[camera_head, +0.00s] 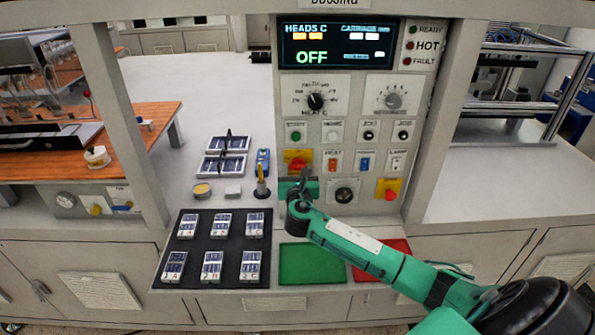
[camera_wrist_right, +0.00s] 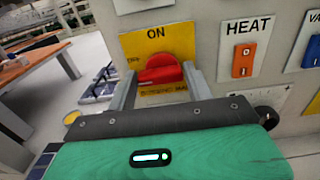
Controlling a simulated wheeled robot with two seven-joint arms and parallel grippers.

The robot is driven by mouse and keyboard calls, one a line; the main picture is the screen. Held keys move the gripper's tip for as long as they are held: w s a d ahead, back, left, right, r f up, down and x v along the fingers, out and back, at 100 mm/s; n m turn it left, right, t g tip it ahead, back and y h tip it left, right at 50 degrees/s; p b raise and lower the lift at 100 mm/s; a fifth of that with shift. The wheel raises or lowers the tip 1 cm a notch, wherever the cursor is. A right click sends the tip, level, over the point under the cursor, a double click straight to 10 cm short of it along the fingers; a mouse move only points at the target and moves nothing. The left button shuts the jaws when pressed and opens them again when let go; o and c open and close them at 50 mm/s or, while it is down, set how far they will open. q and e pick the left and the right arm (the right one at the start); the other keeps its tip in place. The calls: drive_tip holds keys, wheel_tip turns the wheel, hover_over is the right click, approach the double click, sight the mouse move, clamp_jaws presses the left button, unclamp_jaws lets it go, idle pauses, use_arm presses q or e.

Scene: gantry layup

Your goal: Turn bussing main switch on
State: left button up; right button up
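The bussing main switch (camera_head: 297,157) is a red knob on a yellow plate on the control panel, partly hidden by my right gripper in the head view. In the right wrist view the red knob (camera_wrist_right: 160,70) shows beneath the word ON, with its handle lying roughly sideways. My right gripper (camera_head: 298,178) is just in front of the switch. Its two grey fingers (camera_wrist_right: 158,80) are spread, one on each side of the knob; whether they touch it I cannot tell. The panel display (camera_head: 338,45) reads OFF. My left gripper is out of view.
The orange HEAT switch (camera_wrist_right: 243,60) is just right of the main switch, and a red button on yellow (camera_head: 389,190) is lower right. A black mat (camera_head: 200,240) with several small units lies below left. A yellow-and-black post (camera_head: 262,182) stands left of my gripper.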

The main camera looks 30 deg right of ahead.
drive_tip(key=c, duration=0.5)
drive_tip(key=shift+o, duration=0.2)
drive_tip(key=m+b, duration=0.2)
drive_tip(key=m, duration=0.2)
drive_tip(key=shift+f, duration=0.1)
drive_tip(key=m+b, duration=0.2)
drive_tip(key=m, duration=0.2)
drive_tip(key=m+b, duration=0.3)
drive_tip(key=m, duration=0.2)
drive_tip(key=shift+s+d, duration=0.1)
drive_tip(key=shift+d+m+b, duration=0.1)
drive_tip(key=shift+m+b, duration=0.75)
drive_tip(key=shift+m, duration=1.55)
